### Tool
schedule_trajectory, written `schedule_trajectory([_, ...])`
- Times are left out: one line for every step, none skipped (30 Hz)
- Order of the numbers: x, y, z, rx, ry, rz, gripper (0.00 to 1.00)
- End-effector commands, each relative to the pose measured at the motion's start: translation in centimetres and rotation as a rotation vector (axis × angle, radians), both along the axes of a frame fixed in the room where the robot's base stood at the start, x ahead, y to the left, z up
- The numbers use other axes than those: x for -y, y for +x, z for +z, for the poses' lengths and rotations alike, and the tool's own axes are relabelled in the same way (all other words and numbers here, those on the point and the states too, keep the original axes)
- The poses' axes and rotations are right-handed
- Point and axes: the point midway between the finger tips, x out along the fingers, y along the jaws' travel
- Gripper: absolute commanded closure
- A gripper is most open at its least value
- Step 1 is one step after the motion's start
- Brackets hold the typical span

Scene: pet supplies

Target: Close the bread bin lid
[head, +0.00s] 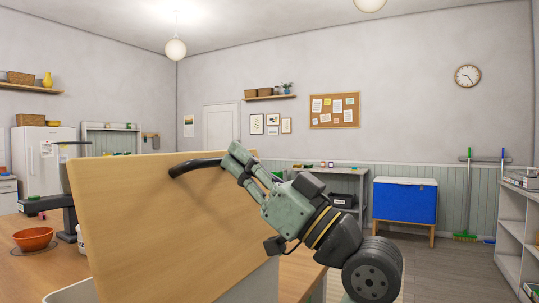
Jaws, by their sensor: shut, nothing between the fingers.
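The bread bin lid (150,235) is a large light wooden panel. It stands raised and tilted, filling the lower middle of the head view. A black curved handle (192,165) is near its top edge. The pale bin body (262,284) shows only in part below the lid, and its inside is hidden. My green and black gripper (236,152) reaches in from the lower right. It is shut and empty, with its fingertips by the lid's upper right edge, close to the handle's right end. I cannot tell whether they touch the lid or handle.
A wooden table (45,262) holds an orange bowl (33,239) and a dark scale-like device (62,205) left of the lid. A blue chest (404,202) stands by the back wall, and white shelves (511,235) at the right. The floor (445,270) between is clear.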

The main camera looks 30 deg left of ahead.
Motion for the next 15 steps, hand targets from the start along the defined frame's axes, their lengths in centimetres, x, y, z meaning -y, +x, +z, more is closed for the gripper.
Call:
schedule_trajectory([-1.0,0.1,0.6,-0.001,-0.052,-0.002,1.00])
schedule_trajectory([-1.6,0.0,0.6,0.000,-0.081,-0.002,1.00])
schedule_trajectory([-2.4,0.1,0.6,-0.003,-0.120,-0.001,1.00])
schedule_trajectory([-3.0,0.1,0.5,-0.005,-0.148,-0.001,1.00])
schedule_trajectory([-3.6,0.1,0.5,-0.005,-0.177,0.000,1.00])
schedule_trajectory([-4.4,0.1,0.4,-0.006,-0.215,0.000,1.00])
schedule_trajectory([-5.0,0.2,0.2,-0.008,-0.244,0.000,1.00])
schedule_trajectory([-5.6,0.2,0.1,-0.009,-0.273,0.000,1.00])
schedule_trajectory([-6.3,0.2,-0.1,-0.009,-0.311,0.000,1.00])
schedule_trajectory([-6.9,0.2,-0.3,-0.011,-0.339,0.000,1.00])
schedule_trajectory([-7.4,0.3,-0.5,-0.012,-0.368,0.000,1.00])
schedule_trajectory([-8.2,0.2,-0.8,-0.013,-0.406,0.000,1.00])
schedule_trajectory([-8.8,0.3,-1.2,-0.017,-0.422,0.003,1.00])
schedule_trajectory([-9.4,0.3,-1.6,-0.018,-0.416,0.006,1.00])
schedule_trajectory([-10.2,0.3,-1.9,-0.017,-0.413,0.006,1.00])
